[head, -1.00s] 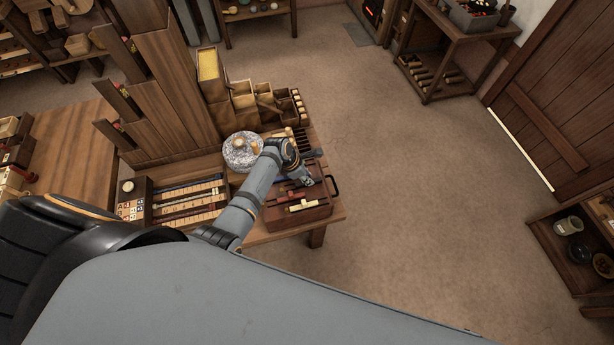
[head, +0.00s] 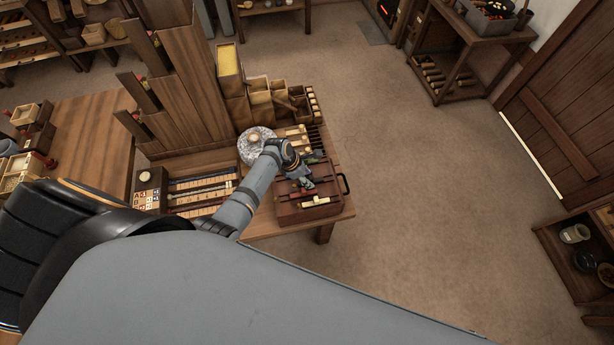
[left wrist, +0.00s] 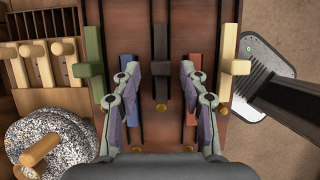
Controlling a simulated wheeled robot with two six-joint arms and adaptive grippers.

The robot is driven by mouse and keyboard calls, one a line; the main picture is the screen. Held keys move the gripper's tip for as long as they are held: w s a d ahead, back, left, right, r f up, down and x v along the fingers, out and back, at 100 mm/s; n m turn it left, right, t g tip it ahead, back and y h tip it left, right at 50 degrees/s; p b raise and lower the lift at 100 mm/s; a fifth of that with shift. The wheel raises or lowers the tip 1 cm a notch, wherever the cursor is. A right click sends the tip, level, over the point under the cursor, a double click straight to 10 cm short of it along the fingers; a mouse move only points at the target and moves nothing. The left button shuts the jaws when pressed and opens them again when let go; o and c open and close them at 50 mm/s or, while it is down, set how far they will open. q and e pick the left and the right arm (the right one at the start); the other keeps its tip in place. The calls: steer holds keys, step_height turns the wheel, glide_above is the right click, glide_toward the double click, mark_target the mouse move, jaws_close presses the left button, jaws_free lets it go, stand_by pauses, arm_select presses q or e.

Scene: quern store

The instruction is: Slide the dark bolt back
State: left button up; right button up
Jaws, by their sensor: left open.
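The dark bolt (left wrist: 161,35) is a near-black bar with a cross handle, lying in the middle track of a reddish-brown box (left wrist: 215,12). Green (left wrist: 92,45), blue (left wrist: 128,72), red (left wrist: 194,62) and cream (left wrist: 229,42) bolts lie in parallel tracks beside it. My left gripper (left wrist: 158,72) is open, its fingers on either side of the dark bolt's handle with gaps to it. Whether the fingertips are level with the handle is unclear. In the head view my left gripper (head: 305,183) is over the box (head: 290,211) and hides much of the dark bolt. My right gripper is not seen.
A speckled round stone (left wrist: 38,135) with a wooden peg stands beside the box, near wooden-handled pieces (left wrist: 42,65). In the head view, small wooden bins (head: 262,98) stand behind the box and a tray of rods (head: 205,190) lies left.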

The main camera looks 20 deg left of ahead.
arm_select(q)
steer(key=shift+d+r, duration=0.1)
steer(key=v, duration=1.2)
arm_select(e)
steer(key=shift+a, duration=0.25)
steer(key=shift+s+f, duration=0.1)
